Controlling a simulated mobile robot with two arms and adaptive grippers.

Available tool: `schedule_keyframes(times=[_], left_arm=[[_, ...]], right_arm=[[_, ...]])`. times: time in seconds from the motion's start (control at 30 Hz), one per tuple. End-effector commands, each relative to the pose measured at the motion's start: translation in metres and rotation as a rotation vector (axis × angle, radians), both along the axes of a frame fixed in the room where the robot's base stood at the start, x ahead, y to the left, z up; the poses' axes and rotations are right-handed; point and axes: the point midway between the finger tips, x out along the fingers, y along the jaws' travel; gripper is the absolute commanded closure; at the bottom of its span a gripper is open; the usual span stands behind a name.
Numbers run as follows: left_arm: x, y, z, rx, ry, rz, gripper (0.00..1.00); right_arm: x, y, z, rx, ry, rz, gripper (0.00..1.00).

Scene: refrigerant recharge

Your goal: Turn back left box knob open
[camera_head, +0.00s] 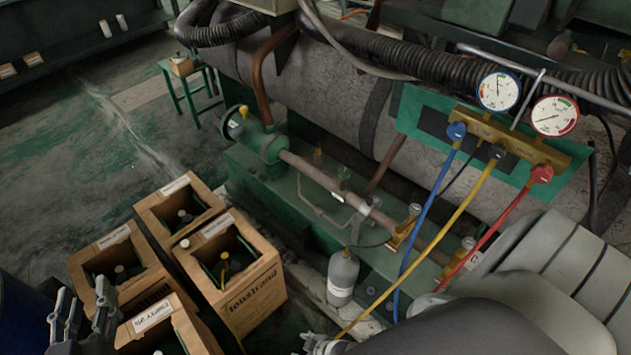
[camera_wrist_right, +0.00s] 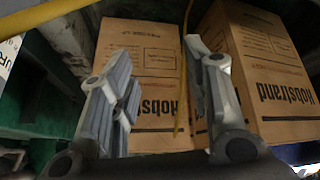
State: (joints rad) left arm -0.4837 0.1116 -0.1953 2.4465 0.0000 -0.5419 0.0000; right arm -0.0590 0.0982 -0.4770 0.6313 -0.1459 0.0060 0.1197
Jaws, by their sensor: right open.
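Several open cardboard boxes, each with a dark bottle inside, stand in a cluster at lower left in the head view: a back box (camera_head: 151,213), a left box (camera_head: 85,291), a right box (camera_head: 262,292) and a front box (camera_head: 206,336). Knobs show only as small bottle tops, such as the back box's (camera_head: 184,215) and the left box's (camera_head: 120,270). My left gripper (camera_head: 83,296) is open and empty beside the left and front boxes. My right gripper (camera_wrist_right: 158,55) is open, facing a box side (camera_wrist_right: 153,85); a yellow hose (camera_wrist_right: 184,75) passes between its fingers.
A grey cylinder (camera_head: 342,277) stands right of the boxes. A gauge manifold (camera_head: 510,137) with blue, yellow and red hoses hangs above. Large green machinery (camera_head: 245,165) fills the back. Floor at upper left is clear around a small green stool (camera_head: 190,90).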

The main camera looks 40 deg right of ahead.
Motion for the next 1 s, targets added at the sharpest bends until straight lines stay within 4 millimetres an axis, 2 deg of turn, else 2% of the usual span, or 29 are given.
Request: schedule_keyframes(times=[0.2, 0.57, 0.7, 0.8, 0.87, 0.93, 0.97, 1.0], left_arm=[[0.000, 0.000, 0.004, 0.000, 0.000, 0.000, 0.60], [0.000, 0.000, 0.004, 0.000, 0.000, 0.000, 0.60], [0.000, 0.000, 0.004, 0.000, 0.000, 0.000, 0.60], [0.000, 0.000, 0.004, 0.000, 0.000, 0.000, 0.60], [0.000, 0.000, 0.003, -0.001, -0.004, 0.000, 0.60], [0.001, -0.001, -0.001, -0.005, -0.019, -0.001, 0.60], [0.002, -0.001, -0.003, -0.007, -0.031, -0.002, 0.60], [0.002, -0.002, -0.007, -0.013, -0.049, -0.003, 0.60]], right_arm=[[-0.021, -0.010, -0.004, -0.012, 0.045, -0.036, 0.56], [-0.026, -0.012, -0.006, -0.016, 0.056, -0.044, 0.56], [-0.026, -0.012, -0.006, -0.015, 0.055, -0.044, 0.43], [-0.025, -0.012, -0.005, -0.015, 0.054, -0.043, 0.43], [-0.018, -0.010, -0.005, -0.012, 0.039, -0.035, 0.43], [0.004, -0.002, -0.003, -0.002, -0.011, -0.007, 0.43], [0.020, 0.004, 0.000, 0.005, -0.047, 0.014, 0.43], [0.045, 0.013, 0.005, 0.018, -0.107, 0.050, 0.43]])
